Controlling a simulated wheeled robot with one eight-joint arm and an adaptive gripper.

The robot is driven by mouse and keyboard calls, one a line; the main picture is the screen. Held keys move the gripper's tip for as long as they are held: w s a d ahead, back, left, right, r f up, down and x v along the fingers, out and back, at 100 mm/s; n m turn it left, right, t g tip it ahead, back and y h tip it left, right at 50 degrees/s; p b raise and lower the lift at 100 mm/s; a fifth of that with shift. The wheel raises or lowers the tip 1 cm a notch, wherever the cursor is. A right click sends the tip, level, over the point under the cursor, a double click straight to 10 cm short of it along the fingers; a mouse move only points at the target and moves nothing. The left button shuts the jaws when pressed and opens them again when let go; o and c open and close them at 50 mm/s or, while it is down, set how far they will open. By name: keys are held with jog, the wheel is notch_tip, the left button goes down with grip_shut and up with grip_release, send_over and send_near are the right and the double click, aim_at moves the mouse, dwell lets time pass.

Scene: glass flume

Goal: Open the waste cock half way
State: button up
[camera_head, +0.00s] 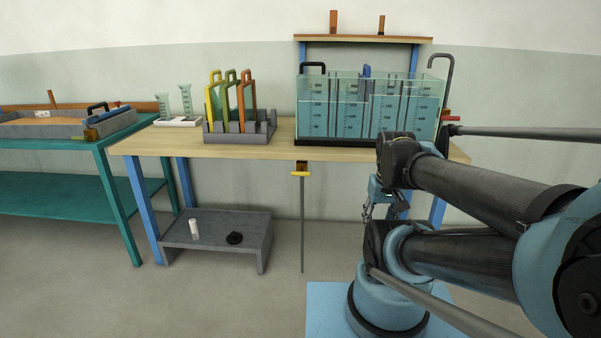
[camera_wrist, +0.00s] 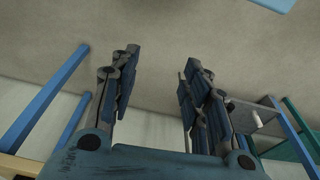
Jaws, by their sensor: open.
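A yellow cross handle (camera_head: 300,173) sits under the front edge of the wooden bench, at the top of a thin grey pipe that runs down to near the floor. It looks like the waste cock, though no label shows. It lies level, left to right. A red handle (camera_head: 450,118) shows at the right end of the glass tank (camera_head: 314,118). My gripper (camera_wrist: 158,68) is open and empty, with its two fingers wide apart. In the head view it hangs in front of the bench, right of the yellow handle and apart from it, partly hidden by my arm.
The wooden bench (camera_head: 170,146) also bears a grey rack (camera_head: 262,132) with coloured frames. A teal table (camera_head: 95,144) stands at left. Floor before the pipe is clear.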

jog(key=o, duration=0.4)
jog(key=shift+s+r, duration=0.25)
jog(key=shift+r, duration=0.15)
jog(key=o, duration=0.3)
jog(key=w+r, duration=0.1)
jog(key=w, duration=0.1)
jog(key=w+a+r, duration=0.1)
jog(key=w+r, duration=0.1)
jog(key=w+a+r, duration=0.1)
jog(key=w+r, duration=0.1)
jog(key=w, duration=0.1)
jog(key=shift+o, duration=0.2)
notch_tip(320, 180, up, 6)
jog(key=t, duration=0.2)
send_over(301, 172)
jog(key=s, duration=0.7)
jog(key=shift+m, duration=0.3)
jog(key=x, duration=1.6)
jog(key=shift+w+a+f, duration=0.1)
jog(key=shift+w+f, duration=0.05)
jog(key=shift+w, duration=0.3)
jog(key=c, duration=1)
